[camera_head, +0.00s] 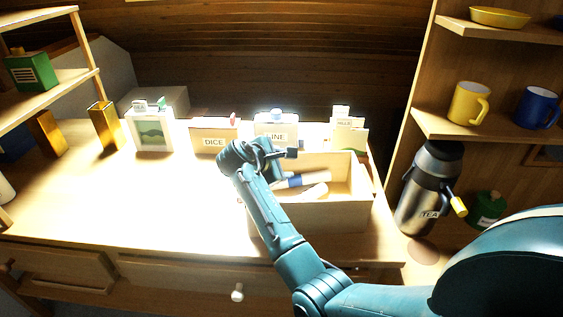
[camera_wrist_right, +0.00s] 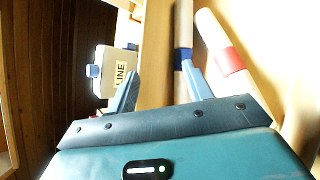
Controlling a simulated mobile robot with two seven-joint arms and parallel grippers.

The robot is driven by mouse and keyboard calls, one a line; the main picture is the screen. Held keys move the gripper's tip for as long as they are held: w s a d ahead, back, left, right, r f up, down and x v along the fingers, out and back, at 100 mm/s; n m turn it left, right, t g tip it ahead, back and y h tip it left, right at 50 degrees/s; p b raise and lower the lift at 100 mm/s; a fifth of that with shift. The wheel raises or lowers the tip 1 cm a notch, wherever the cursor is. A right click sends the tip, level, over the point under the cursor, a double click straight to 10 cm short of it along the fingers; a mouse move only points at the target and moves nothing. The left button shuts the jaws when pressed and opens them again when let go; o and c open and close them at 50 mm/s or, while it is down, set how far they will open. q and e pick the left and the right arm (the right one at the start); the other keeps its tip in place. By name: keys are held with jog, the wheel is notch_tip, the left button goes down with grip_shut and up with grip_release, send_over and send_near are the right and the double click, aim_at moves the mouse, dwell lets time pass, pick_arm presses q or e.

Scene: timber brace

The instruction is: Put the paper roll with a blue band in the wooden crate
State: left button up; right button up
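The wooden crate (camera_head: 325,215) stands open-topped at the right end of the worktop. The paper roll with a blue band (camera_head: 303,181) lies inside it, partly hidden by my arm. In the right wrist view the blue-banded roll (camera_wrist_right: 183,30) runs behind one finger. Beside it is a roll with a red band (camera_wrist_right: 228,60). My right gripper (camera_head: 282,168) is over the crate's left side. Its fingers (camera_wrist_right: 160,90) are spread apart, with nothing clearly held between them. My left gripper is out of view.
Cartons stand behind the crate, including a DICE box (camera_head: 213,140) and a LINE box (camera_head: 277,130). A tea flask (camera_head: 425,190) stands to the right. Mugs (camera_head: 468,103) sit on the right shelf. The worktop's left middle (camera_head: 130,195) is clear.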

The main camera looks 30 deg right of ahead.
jog(key=v, duration=1.2)
jog(key=shift+r, duration=0.4)
